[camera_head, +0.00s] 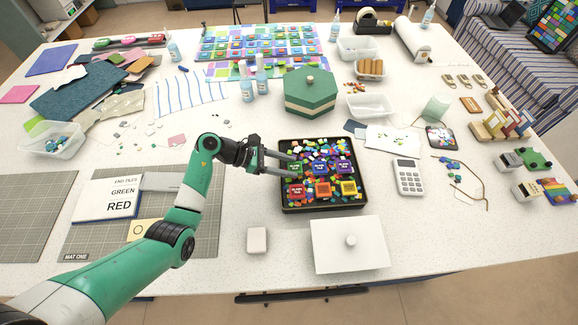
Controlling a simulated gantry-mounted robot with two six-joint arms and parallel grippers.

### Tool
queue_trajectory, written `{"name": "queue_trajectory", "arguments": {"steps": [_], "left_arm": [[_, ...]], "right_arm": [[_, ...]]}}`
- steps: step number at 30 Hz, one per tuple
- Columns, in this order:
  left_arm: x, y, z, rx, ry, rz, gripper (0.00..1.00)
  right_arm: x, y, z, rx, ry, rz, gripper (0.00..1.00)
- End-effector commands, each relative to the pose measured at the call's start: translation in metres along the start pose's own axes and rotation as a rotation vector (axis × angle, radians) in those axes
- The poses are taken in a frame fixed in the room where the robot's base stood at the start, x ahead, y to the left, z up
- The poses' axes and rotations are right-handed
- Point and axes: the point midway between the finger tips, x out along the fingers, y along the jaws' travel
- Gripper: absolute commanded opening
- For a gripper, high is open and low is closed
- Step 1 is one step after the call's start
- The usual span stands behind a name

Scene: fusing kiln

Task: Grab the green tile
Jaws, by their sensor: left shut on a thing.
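The green tile (295,167) is a small dark green square with pale lettering. It is at the upper left of a black tray (283,206) full of colourful glass bits. My left gripper (294,166) reaches in from the left, with one finger on each side of the green tile, shut on it. I cannot tell whether the tile is lifted off the bits. Two purple-blue tiles (319,167) lie to its right. A red tile (297,191), an orange tile (322,189) and a yellow tile (348,188) form the row below. My right gripper is not in view.
A white lidded box (350,258) stands in front of the tray, and a green hexagonal box (310,88) behind it. A calculator (408,177) is to the right. A card reading END TILES, GREEN, RED (108,199) lies left on the cutting mats (100,238).

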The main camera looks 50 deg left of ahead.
Motion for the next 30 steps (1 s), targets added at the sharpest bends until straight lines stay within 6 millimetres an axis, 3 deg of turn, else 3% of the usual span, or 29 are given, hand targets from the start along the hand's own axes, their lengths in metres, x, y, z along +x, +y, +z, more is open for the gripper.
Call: {"name": "queue_trajectory", "arguments": {"steps": [5,12,21,30], "left_arm": [[-0.016,-0.002,0.027,0.003,-0.001,0.002,0.00],[-0.068,-0.048,0.070,0.004,-0.001,0.004,0.00],[-0.108,-0.110,0.074,-0.002,0.000,0.002,0.00],[-0.117,-0.124,0.076,-0.001,0.000,0.000,0.00]], "right_arm": [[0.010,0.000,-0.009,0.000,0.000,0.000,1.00],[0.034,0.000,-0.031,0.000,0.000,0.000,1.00],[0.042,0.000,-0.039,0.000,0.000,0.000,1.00],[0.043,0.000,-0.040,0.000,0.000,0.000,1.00]]}}
